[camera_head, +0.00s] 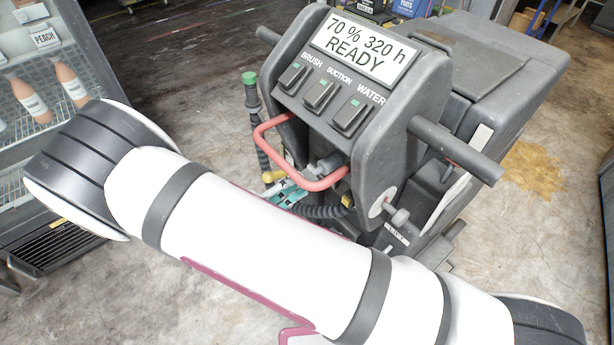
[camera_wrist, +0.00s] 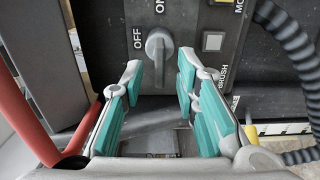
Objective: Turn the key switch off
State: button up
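The key switch (camera_wrist: 158,46) is a grey knob on a dark panel in the wrist view, its long grip running up and down the picture, in line with the ON label (camera_wrist: 160,5) above it. The OFF label (camera_wrist: 137,38) is to its left. My gripper (camera_wrist: 161,72) is open, its teal-padded fingers on either side of the knob's lower end with gaps on both sides. Whether the fingertips reach the knob's depth I cannot tell. In the head view my gripper (camera_head: 288,194) shows partly behind my arm, under the machine's console, and the key switch is hidden.
A red bar handle (camera_head: 299,181) loops over my gripper's area, and shows at left in the wrist view (camera_wrist: 28,118). A ribbed hose (camera_wrist: 286,45) and a square button (camera_wrist: 213,41) are right of the switch. A display fridge (camera_head: 47,108) stands at left.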

aim_at(307, 177)
jog(key=shift+x, duration=2.1)
grip_shut()
